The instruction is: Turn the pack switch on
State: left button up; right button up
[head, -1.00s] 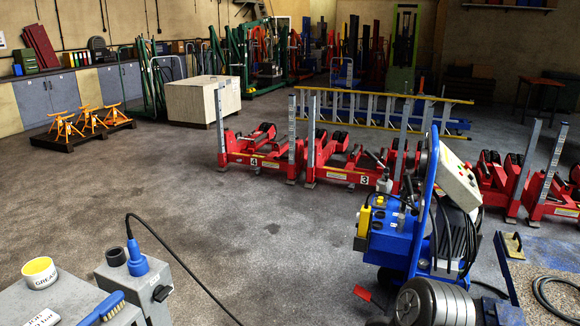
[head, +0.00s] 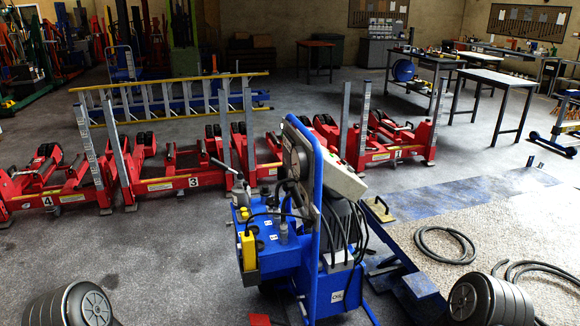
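The blue power pack (head: 272,243) stands on its trolley in the lower middle of the head view, close in front of me. A yellow box (head: 248,250) is on its left side. A pale sloped control box (head: 341,174) is fixed by the blue upright frame (head: 317,230), and black hoses hang below it. I cannot make out which part is the pack switch or how it is set. Neither of my grippers is in view.
Red wheel lifts (head: 180,180) with grey posts stand in a row behind the pack. A ladder (head: 170,100) lies beyond them. Black hose (head: 446,243) lies coiled on the speckled floor at right. Tables (head: 495,78) stand at back right. The floor left of the pack is clear.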

aim_at(282, 172)
jog(key=i+j+z, duration=0.2)
jog(key=i+j, duration=0.3)
jog(key=i+j+z, duration=0.25)
jog(key=i+j, duration=0.4)
jog(key=i+j+z, duration=0.2)
jog(key=i+j, duration=0.3)
jog(key=j, duration=0.2)
